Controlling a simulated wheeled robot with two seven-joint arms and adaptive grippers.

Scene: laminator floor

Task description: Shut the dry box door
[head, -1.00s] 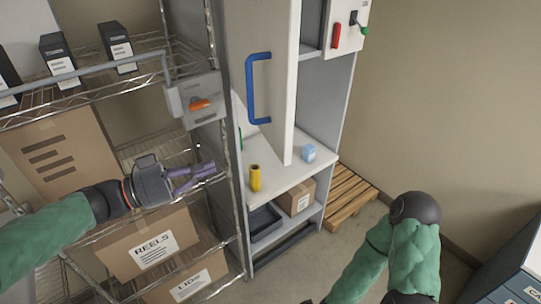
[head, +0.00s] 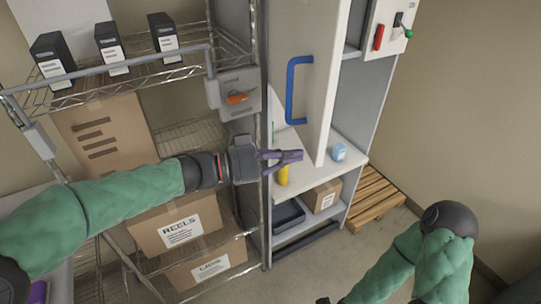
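The dry box door (head: 325,80) is a white panel with a blue bar handle (head: 290,92). It stands swung open in front of the tall grey-white cabinet, whose inside shows beside and below it. My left gripper (head: 301,155) reaches in from the left, below the handle and near the door's lower edge. Its purple fingers come together at the tips with nothing visible between them. It overlaps the top of a yellow cylinder (head: 283,176) in the picture. Contact with the door cannot be told. My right arm shows at lower right, its gripper outside the view.
A wire rack (head: 170,60) with black binders and cartons, including a REELS box (head: 181,232), stands left of the cabinet. A small blue item (head: 339,152) sits on the cabinet shelf. A carton (head: 322,196) and dark tray (head: 288,215) lie below. A wooden pallet (head: 375,195) is to the right.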

